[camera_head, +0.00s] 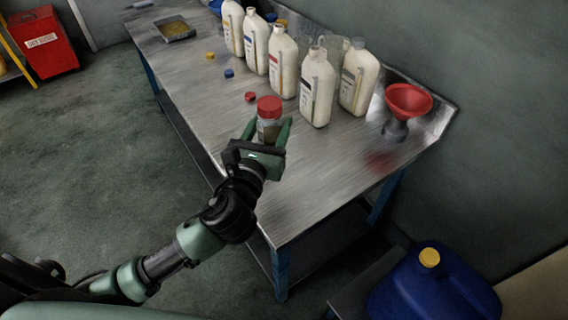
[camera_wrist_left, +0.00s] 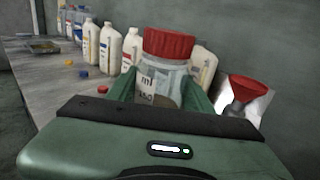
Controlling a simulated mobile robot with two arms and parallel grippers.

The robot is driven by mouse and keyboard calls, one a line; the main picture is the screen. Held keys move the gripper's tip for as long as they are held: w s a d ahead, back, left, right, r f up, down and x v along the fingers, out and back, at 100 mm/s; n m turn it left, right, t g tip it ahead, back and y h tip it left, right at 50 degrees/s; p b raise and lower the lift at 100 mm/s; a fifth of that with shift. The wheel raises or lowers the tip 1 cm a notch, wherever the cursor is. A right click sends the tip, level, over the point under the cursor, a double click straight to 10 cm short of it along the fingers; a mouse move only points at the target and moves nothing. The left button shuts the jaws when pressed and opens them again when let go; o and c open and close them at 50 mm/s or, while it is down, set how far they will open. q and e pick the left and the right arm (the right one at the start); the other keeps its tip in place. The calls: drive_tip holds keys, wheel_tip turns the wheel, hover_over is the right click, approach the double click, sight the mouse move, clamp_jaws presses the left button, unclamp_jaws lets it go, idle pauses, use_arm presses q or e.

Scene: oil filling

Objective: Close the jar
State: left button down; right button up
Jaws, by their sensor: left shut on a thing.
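A clear jar (camera_head: 267,133) with a red lid (camera_head: 269,106) on top stands upright between the green fingers of my left gripper (camera_head: 268,128), at the near edge of the metal workbench. The left gripper is shut on the jar body. In the left wrist view, the jar (camera_wrist_left: 147,84) shows a white label with dark lettering and something dark low inside. The ribbed red lid (camera_wrist_left: 168,44) sits over its mouth; I cannot tell how tightly. The jar's lower part is hidden by my gripper. My right gripper is not in view.
Several white bottles (camera_head: 318,88) line the back of the bench (camera_head: 335,155). A red funnel (camera_head: 408,101) stands at right. Red (camera_head: 250,96), blue (camera_head: 229,73) and yellow (camera_head: 210,56) caps lie left of the jar. A tray (camera_head: 175,30) is at the far end. The bench's near right is clear.

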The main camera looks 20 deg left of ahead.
use_arm(q)
drive_tip(key=w+d+r, duration=0.1)
drive_tip(key=w+r, duration=0.5)
drive_tip(key=shift+p, duration=0.4)
drive_tip(key=shift+d, duration=0.1)
wheel_tip(320, 180, down, 16)
drive_tip(key=b, duration=0.4)
drive_tip(key=shift+r, duration=0.2)
wheel_tip(320, 180, down, 4)
drive_tip(key=shift+f+b, duration=0.1)
drive_tip(key=shift+b, duration=0.75)
drive_tip(key=shift+s, duration=0.1)
